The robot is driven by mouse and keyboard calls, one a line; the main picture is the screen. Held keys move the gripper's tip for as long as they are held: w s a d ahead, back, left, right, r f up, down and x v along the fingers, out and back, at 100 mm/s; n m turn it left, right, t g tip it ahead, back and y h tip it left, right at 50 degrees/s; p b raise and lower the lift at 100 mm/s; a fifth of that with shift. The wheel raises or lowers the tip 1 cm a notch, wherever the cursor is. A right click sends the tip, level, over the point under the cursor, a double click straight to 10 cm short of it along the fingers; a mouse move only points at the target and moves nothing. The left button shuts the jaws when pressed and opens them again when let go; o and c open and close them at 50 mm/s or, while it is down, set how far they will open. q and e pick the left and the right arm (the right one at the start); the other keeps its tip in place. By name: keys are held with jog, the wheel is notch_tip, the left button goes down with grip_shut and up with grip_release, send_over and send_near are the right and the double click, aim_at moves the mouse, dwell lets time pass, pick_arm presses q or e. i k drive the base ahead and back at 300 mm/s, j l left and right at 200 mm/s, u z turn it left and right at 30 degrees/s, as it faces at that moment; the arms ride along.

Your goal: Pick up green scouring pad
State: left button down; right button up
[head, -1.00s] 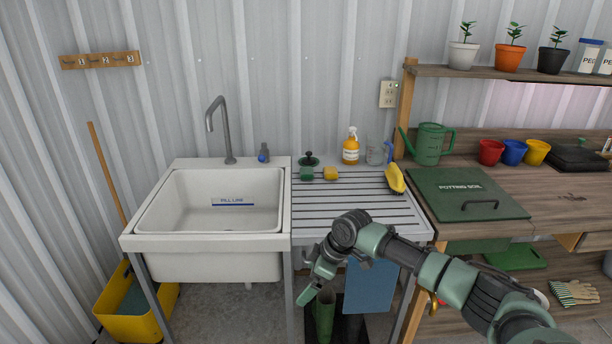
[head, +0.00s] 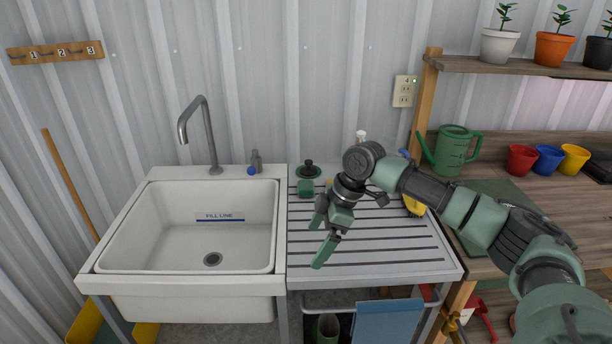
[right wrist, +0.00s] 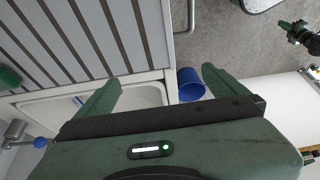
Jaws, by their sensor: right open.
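A small green block (head: 305,187), which looks like the green scouring pad, lies at the back left of the slatted drainboard (head: 400,262), close to the sink. A dark green knobbed item (head: 308,169) stands just behind it. My right gripper (head: 314,247) is open and empty above the drainboard, in front of the green block and apart from it. Its two fingers also show in the right wrist view (right wrist: 162,78) with nothing between them. A green shape (right wrist: 8,77) at the left edge there is cut off; I cannot tell which item it is.
The white sink (head: 130,240) with its grey tap (head: 203,130) adjoins the drainboard on the left. My right arm hides much of the drainboard's back. A green watering can (head: 455,150) stands at right. A blue cloth (head: 390,322) hangs in front. The drainboard's front is clear.

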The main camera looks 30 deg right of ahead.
aim_at(305, 189)
jog(key=i+l, duration=0.85)
jog(key=i, duration=0.15)
